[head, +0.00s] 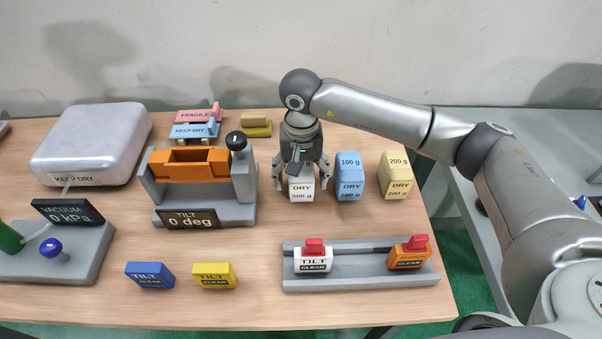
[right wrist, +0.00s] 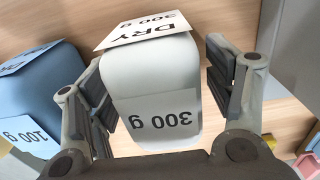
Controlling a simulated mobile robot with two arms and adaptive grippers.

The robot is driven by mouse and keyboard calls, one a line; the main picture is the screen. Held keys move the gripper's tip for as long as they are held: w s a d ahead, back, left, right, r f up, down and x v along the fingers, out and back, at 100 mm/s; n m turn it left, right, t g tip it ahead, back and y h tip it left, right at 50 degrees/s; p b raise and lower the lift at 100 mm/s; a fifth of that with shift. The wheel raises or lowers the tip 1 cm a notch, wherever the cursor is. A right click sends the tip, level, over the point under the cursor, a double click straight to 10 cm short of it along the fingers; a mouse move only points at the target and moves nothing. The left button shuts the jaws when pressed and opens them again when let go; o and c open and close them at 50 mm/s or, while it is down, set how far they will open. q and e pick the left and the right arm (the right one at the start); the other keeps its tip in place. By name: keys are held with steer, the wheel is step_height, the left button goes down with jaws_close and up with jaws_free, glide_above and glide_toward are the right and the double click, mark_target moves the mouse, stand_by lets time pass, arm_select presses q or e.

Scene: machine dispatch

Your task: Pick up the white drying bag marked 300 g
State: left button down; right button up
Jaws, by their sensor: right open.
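The white drying bag (head: 301,190) marked "DRY 300 g" stands upright on the table at the left end of a row of three bags. In the right wrist view the white bag (right wrist: 155,95) sits between the fingers, its "300 g" label facing the camera. My right gripper (head: 300,184) is over the bag from above, open, with one finger on each side. In the right wrist view gaps show between the fingers and the bag. The gripper hides the bag's top in the head view. My left gripper is not in view.
A blue 100 g bag (head: 349,177) stands close to the right, then a yellow 200 g bag (head: 395,176). The grey tilt stand (head: 247,190) is just left. A grey rail (head: 360,277) with white and orange tags lies in front. Bare table lies between bags and rail.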

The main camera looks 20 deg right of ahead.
steer(key=shift+c, duration=0.4)
steer(key=c, duration=1.2)
